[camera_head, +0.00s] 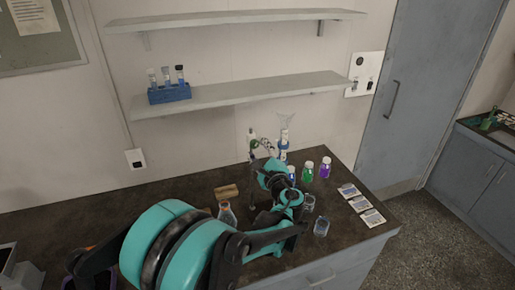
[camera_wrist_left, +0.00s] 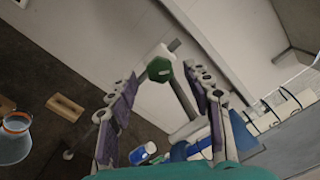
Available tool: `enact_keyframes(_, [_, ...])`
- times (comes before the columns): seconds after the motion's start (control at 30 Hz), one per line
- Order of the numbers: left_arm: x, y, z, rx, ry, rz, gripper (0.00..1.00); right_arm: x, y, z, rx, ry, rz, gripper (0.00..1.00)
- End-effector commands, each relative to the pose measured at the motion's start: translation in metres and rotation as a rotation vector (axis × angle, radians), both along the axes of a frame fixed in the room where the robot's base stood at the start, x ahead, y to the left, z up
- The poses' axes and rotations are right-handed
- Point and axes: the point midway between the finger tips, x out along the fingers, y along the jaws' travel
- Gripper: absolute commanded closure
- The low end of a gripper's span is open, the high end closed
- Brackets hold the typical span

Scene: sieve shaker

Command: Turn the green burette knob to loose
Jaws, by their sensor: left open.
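The green burette knob (camera_wrist_left: 160,69) sits beside a white fitting in the left wrist view. My left gripper (camera_wrist_left: 161,80) is open, with one finger on each side of the knob, near the fingertip ends. I cannot tell whether either finger touches it. In the head view my left gripper (camera_head: 262,148) is up at the burette stand at the back of the bench, and the knob is too small and covered there to make out clearly. My right gripper is not in view.
A wooden block (camera_head: 227,191) and an orange-banded flask (camera_head: 227,214) stand left of my arm on the dark bench. Green (camera_head: 308,173) and purple (camera_head: 325,169) bottles, beakers (camera_head: 321,227) and cards (camera_head: 360,203) are on the right. A shelf (camera_head: 240,94) hangs above.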

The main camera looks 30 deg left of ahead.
Motion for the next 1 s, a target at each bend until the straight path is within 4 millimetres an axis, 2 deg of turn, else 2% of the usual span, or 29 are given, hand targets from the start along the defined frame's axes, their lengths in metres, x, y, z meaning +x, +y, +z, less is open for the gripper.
enact_keyframes(0.2, [0.0121,0.0145,-0.0003,-0.001,0.0,0.001,0.5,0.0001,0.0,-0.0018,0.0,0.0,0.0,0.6])
enact_keyframes(0.47, [0.013,0.0151,-0.0002,-0.001,0.0,-0.001,0.5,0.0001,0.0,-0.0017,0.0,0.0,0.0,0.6])
enact_keyframes(0.6, [0.0129,0.015,-0.0002,-0.001,0.0,-0.001,0.87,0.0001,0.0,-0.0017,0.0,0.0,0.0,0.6])
enact_keyframes(0.67, [0.0129,0.015,-0.0002,-0.001,0.0,-0.001,0.99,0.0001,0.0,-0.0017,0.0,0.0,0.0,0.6])
enact_keyframes(1.0, [0.0129,0.0149,-0.0005,-0.024,-0.026,0.0,0.99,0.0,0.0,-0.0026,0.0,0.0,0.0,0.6])
